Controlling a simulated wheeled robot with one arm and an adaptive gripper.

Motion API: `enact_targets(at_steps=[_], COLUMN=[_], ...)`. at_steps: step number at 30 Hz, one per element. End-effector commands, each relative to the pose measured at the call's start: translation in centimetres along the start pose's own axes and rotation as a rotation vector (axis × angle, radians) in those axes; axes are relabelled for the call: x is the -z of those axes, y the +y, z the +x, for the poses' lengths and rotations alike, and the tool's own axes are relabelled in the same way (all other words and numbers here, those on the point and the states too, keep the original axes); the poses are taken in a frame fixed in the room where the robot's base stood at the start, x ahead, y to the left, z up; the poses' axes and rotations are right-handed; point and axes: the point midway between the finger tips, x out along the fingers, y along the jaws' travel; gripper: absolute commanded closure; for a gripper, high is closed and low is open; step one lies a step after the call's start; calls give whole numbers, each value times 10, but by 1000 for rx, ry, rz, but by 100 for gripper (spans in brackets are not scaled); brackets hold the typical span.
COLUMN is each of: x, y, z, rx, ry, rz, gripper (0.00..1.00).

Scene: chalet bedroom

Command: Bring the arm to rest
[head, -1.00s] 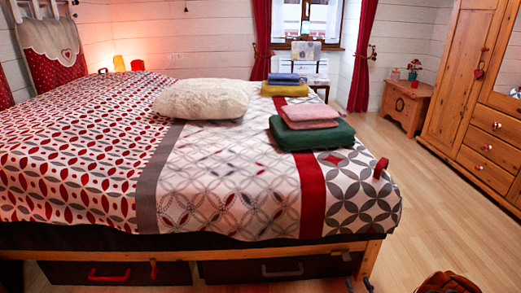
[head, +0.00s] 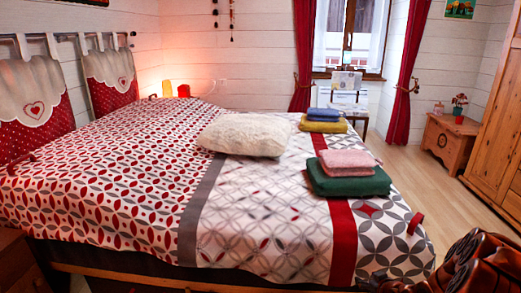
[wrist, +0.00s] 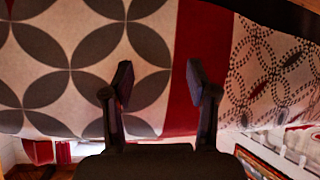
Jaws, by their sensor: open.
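My gripper (wrist: 159,85) shows in the wrist view with its two dark fingers apart and nothing between them. Behind the fingers in that view is the patterned bedspread (wrist: 60,60) with its red stripe, apparently seen upside down. I cannot tell how far the fingers are from the cloth. In the head view a dark brown and reddish part of my arm shows at the bottom right corner, in front of the floor and close to the bed's near right corner. The gripper itself is not clear there.
The bed (head: 130,190) fills the left and middle. On it lie a cream pillow (head: 245,134), a pink folded cloth (head: 348,159) on a green one (head: 347,182), and a blue cloth (head: 325,114) on a yellow one (head: 322,126). Bare floor (head: 445,190) lies right of the bed.

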Motion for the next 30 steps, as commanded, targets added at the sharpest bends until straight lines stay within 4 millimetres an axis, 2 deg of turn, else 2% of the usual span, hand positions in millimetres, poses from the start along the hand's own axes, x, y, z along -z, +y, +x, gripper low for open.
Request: enact_targets(at_steps=[1, 10, 20, 30], x=[22, 85, 140, 185], y=[-3, -25, -55, -91], z=[-13, -78, -172, -289], rx=[4, 14, 7, -12], ry=[-27, -217, -425, -624], rz=[-9, -28, -23, 15], gripper=[42, 42, 42, 42])
